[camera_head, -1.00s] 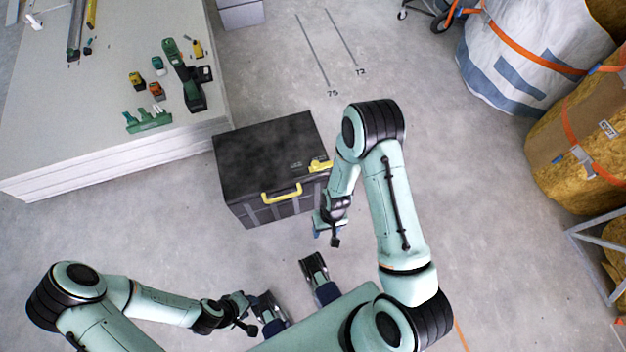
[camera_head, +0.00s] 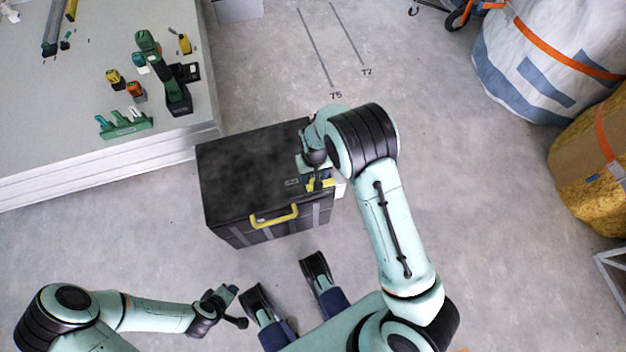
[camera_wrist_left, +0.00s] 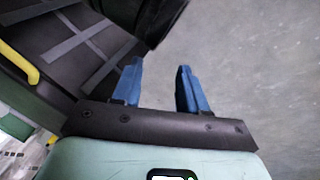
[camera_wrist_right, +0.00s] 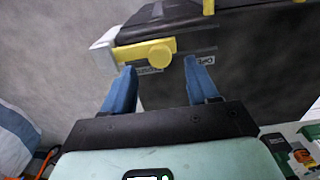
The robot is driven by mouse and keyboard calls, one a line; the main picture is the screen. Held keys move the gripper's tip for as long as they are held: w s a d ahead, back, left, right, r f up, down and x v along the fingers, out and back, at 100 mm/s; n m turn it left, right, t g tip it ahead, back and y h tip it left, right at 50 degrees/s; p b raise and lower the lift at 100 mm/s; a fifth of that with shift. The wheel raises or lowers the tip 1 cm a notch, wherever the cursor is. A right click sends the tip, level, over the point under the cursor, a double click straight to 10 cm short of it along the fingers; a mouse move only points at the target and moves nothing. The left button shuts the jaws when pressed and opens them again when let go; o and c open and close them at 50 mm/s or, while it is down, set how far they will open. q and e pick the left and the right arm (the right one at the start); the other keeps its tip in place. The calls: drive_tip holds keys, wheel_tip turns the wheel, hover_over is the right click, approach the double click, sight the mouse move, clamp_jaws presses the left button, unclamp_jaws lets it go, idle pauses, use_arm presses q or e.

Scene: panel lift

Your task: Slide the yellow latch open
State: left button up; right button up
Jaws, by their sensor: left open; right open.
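The yellow latch (camera_head: 314,185) sits at the right end of the black case's (camera_head: 245,165) front edge, partly hidden by my right arm in the head view. In the right wrist view the latch (camera_wrist_right: 142,52) is a yellow bar with a round knob (camera_wrist_right: 160,54), its left end at a white bracket (camera_wrist_right: 103,47). My right gripper (camera_wrist_right: 160,82) is open, its blue fingertips just short of the latch, one on each side of the knob. My left gripper (camera_wrist_left: 156,78) is open and empty; in its wrist view the case's side lies beyond it on the left.
A yellow handle (camera_head: 274,217) is on the case front. A stack of pale boards (camera_head: 100,165) with tools on it stands left of the case. Large bags (camera_head: 530,60) stand at the right. Grey floor between case and bags is clear.

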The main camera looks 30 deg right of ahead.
sight(305, 190)
drive_tip(key=shift+f+b, duration=0.45)
drive_tip(key=shift+f, duration=1.55)
use_arm(q)
drive_tip(key=shift+w+a+f+t, duration=0.3)
drive_tip(key=shift+w+a+f, duration=0.15)
drive_tip(key=shift+w+f, duration=0.3)
drive_tip(key=shift+w+r, duration=0.1)
use_arm(e)
clamp_jaws()
drive_tip(key=shift+w+a+r+p, duration=0.1)
drive_tip(key=shift+w+a+p, duration=0.1)
drive_tip(key=shift+a, duration=0.45)
drive_tip(key=shift+w+a+p, duration=0.1)
drive_tip(key=shift+a+p, duration=0.1)
drive_tip(key=shift+a, duration=0.45)
use_arm(q)
drive_tip(key=shift+s+d+r, duration=0.35)
drive_tip(key=shift+s+r, duration=0.05)
drive_tip(key=shift+s, duration=0.05)
use_arm(e)
drive_tip(key=shift+a, duration=0.25)
unclamp_jaws()
